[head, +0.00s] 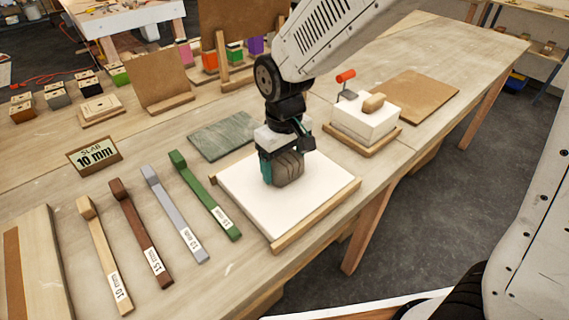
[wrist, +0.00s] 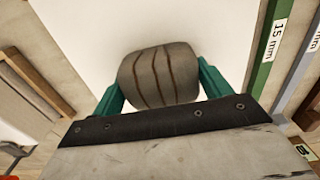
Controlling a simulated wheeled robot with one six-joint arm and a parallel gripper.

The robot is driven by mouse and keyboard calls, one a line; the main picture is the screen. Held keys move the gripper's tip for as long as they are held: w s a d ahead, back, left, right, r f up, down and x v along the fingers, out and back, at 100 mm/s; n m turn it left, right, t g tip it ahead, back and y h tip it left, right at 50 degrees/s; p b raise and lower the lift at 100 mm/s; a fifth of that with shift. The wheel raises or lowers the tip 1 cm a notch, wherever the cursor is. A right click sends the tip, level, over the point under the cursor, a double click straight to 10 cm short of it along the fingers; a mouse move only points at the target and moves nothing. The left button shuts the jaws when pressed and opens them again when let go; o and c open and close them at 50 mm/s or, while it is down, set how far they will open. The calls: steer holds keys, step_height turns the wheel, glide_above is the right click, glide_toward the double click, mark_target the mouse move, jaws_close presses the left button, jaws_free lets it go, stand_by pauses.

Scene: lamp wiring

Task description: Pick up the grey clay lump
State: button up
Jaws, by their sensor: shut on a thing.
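The grey clay lump (head: 288,168) is a rounded, brownish-grey block with dark stripes. In the head view it is at or just above the white slab board (head: 320,192); I cannot tell whether it touches the board. My gripper (head: 284,172) points down and is shut on the lump. In the wrist view the lump (wrist: 160,77) sits between the two teal fingers (wrist: 162,86), one on each side, over the white surface (wrist: 90,30). Part of the lump's upper side is hidden by the gripper in the head view.
Labelled strips in green (head: 210,200), grey (head: 175,215), brown (head: 140,232) and pale wood (head: 104,255) lie to the left. A green-grey slab (head: 222,136) lies behind. A white block with a wooden handle (head: 362,120) stands right.

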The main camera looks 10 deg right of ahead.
mark_target(285, 158)
steer(key=shift+r, duration=0.15)
steer(key=shift+r, duration=0.55)
steer(key=shift+s+d+r, duration=0.1)
steer(key=shift+s+r, duration=0.15)
steer(key=shift+r, duration=0.35)
steer(key=shift+s+d+r, duration=0.1)
steer(key=shift+s+r, duration=0.15)
steer(key=shift+r, duration=0.35)
steer(key=s+d+r+n, duration=0.1)
steer(key=s+d+n, duration=0.1)
steer(key=s+n, duration=0.35)
steer(key=s+d+r+n, duration=0.1)
steer(key=s+d+n, duration=0.15)
steer(key=s, duration=0.65)
steer(key=w+a+n, duration=0.1)
steer(key=w+n, duration=0.2)
steer(key=w, duration=0.2)
steer(key=w+a+f+n, duration=0.1)
steer(key=w+a+n, duration=0.1)
steer(key=w, duration=0.3)
steer(key=w+a+f+n, duration=0.1)
steer(key=w+n, duration=0.4)
steer(key=shift+w+a+f, duration=0.1)
steer(key=shift+w+a, duration=0.15)
steer(key=shift+a, duration=0.15)
steer(key=shift+f, duration=1.65)
